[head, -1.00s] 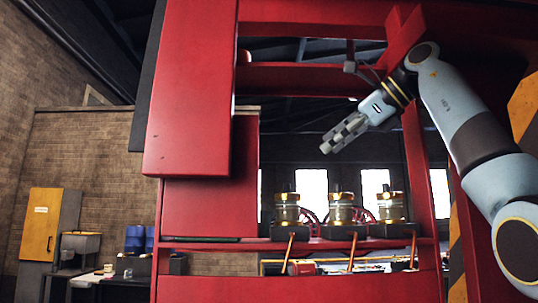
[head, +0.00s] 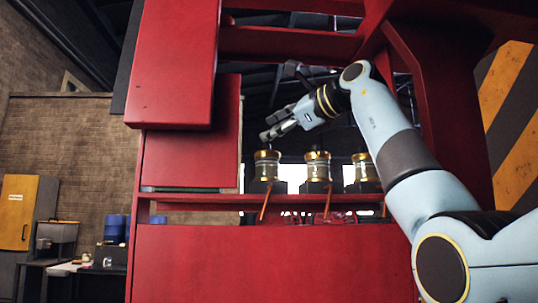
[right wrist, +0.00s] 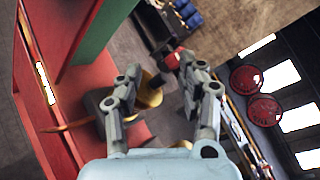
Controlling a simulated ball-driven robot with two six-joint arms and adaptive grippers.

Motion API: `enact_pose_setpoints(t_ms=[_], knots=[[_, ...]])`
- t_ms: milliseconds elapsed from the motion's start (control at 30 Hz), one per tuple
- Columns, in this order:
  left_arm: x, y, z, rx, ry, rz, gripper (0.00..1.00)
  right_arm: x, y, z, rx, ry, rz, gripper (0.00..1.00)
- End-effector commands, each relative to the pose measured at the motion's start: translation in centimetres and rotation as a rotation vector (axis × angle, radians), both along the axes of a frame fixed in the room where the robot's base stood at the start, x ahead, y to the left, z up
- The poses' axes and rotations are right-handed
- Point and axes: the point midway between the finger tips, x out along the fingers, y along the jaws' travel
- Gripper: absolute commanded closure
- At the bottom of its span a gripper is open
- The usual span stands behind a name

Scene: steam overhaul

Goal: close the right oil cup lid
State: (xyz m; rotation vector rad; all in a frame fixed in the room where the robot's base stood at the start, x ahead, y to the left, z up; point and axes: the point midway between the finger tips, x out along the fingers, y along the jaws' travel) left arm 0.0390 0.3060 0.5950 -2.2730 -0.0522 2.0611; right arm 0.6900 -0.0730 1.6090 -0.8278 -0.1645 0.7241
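Three brass-and-glass oil cups stand in a row on a red ledge in the head view: a left one (head: 266,166), a middle one (head: 317,168) and a right one (head: 364,172), which my right arm partly covers. My right gripper (head: 268,135) is just above the left cup in the picture. In the right wrist view its two fingers (right wrist: 160,68) are spread, with a brass part of a cup (right wrist: 150,92) low between them, near the left finger. Whether they touch is unclear. I cannot tell the lids' positions. My left gripper is out of view.
The red frame (head: 180,165) rises left of the cups, with a red beam (head: 285,45) above. Copper pipes (head: 265,202) run down below the cups. A yellow cabinet (head: 18,212) stands far left.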

Motion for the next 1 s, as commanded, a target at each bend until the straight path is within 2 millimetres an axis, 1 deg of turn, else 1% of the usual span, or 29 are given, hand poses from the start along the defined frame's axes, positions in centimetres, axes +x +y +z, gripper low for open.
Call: enact_pose_setpoints(t_ms=[33, 167, 200, 233, 633, 667, 700, 800, 900, 1000], knots=[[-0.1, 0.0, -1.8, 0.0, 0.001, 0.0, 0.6, -0.3, 0.0, -1.1, 0.001, -0.054, 0.0, 0.6], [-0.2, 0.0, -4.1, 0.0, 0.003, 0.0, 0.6, -1.1, 0.0, -1.2, 0.001, -0.198, -0.001, 0.6], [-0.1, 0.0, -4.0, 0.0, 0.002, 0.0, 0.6, -1.9, -1.0, -0.6, -0.002, -0.193, -0.004, 0.6], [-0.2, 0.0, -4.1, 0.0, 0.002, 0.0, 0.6, -2.4, -1.4, -0.5, -0.002, -0.192, -0.004, 0.6], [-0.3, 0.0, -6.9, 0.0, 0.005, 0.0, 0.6, -9.2, -7.1, -0.5, -0.004, -0.186, -0.004, 0.6], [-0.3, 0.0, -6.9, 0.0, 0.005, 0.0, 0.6, -9.3, -6.8, -1.1, 0.029, -0.178, 0.018, 0.6], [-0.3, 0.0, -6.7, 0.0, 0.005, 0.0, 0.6, -9.3, -6.0, -1.9, 0.106, -0.172, 0.058, 0.6], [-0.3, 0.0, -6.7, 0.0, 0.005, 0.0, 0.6, -9.9, -4.8, -3.0, 0.286, -0.162, 0.142, 0.6], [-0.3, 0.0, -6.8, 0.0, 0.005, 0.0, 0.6, -10.6, -4.4, -4.2, 0.475, -0.135, 0.214, 0.6], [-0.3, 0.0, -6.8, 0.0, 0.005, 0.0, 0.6, -11.3, -4.8, -5.4, 0.674, -0.093, 0.274, 0.6]])
